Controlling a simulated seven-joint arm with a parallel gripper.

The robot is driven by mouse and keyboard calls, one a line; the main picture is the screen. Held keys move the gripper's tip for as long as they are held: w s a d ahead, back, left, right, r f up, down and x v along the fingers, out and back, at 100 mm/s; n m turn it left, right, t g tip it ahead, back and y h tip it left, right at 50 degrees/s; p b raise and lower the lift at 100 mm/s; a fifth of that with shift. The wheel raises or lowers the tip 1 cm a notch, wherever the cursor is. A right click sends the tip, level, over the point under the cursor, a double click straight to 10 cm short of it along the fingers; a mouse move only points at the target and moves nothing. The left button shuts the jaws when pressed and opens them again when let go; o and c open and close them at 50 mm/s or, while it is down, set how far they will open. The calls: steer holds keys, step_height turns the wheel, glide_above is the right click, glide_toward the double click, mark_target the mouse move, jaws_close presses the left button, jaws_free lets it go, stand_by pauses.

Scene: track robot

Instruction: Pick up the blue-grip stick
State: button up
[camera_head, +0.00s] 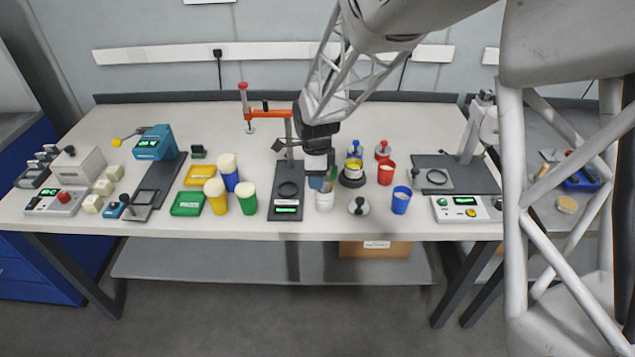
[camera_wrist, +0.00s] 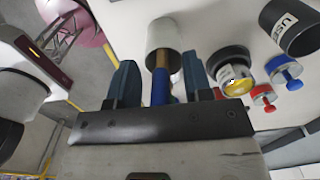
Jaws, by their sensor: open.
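The blue-grip stick (camera_wrist: 160,88) stands in a white cup (camera_wrist: 163,35), with its blue grip toward my gripper and its brown shaft running into the cup. The cup also shows in the head view (camera_head: 324,202), directly below my gripper. My gripper (camera_wrist: 161,66) is open, with one dark blue finger on each side of the stick. A gap shows between the stick and each finger. In the head view my gripper (camera_head: 322,180) is just above the cup and largely hides the stick. The end of the blue grip is hidden behind the gripper body.
A black pot with yellow contents (camera_head: 352,171) stands right of the cup. A red cup (camera_head: 386,173), a blue cup (camera_head: 401,200) and a grey-knobbed piece (camera_head: 358,206) are also close. A black stand with an orange arm (camera_head: 286,200) is close on the left.

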jaws_close()
stand_by(0.3)
steer(key=shift+r, duration=5)
steer(key=w+d+r+h, duration=0.1)
steer(key=w+d+r, duration=0.1)
steer(key=w+d, duration=0.7)
steer(key=w, duration=0.3)
steer(key=shift+d, duration=0.1)
